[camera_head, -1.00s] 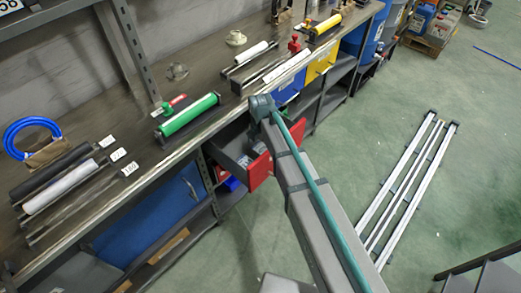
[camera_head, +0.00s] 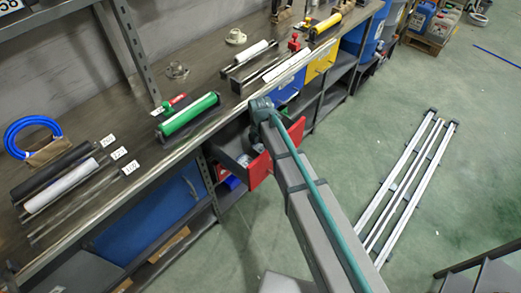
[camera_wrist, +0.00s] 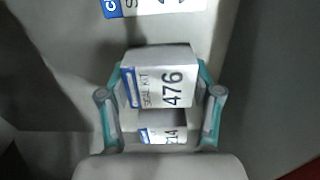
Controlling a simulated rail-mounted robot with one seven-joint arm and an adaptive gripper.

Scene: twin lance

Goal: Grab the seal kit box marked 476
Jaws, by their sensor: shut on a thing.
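The seal kit box marked 476 (camera_wrist: 165,85) is a small pale box with a blue-edged label, in the middle of the wrist view. My gripper (camera_wrist: 160,100) is shut on it, with one teal finger against each side. In the head view an open grey drawer with a red front (camera_head: 259,170) stands out below the bench, and my arm reaches over it. The box and my fingers cannot be made out in the head view.
Another label ending in 14 (camera_wrist: 163,134) shows just below the held box. A further white and blue label (camera_wrist: 155,7) is at the top of the wrist view, partly cut off. Grey drawer walls surround the gripper. The bench top (camera_head: 130,140) holds cylinders and tools.

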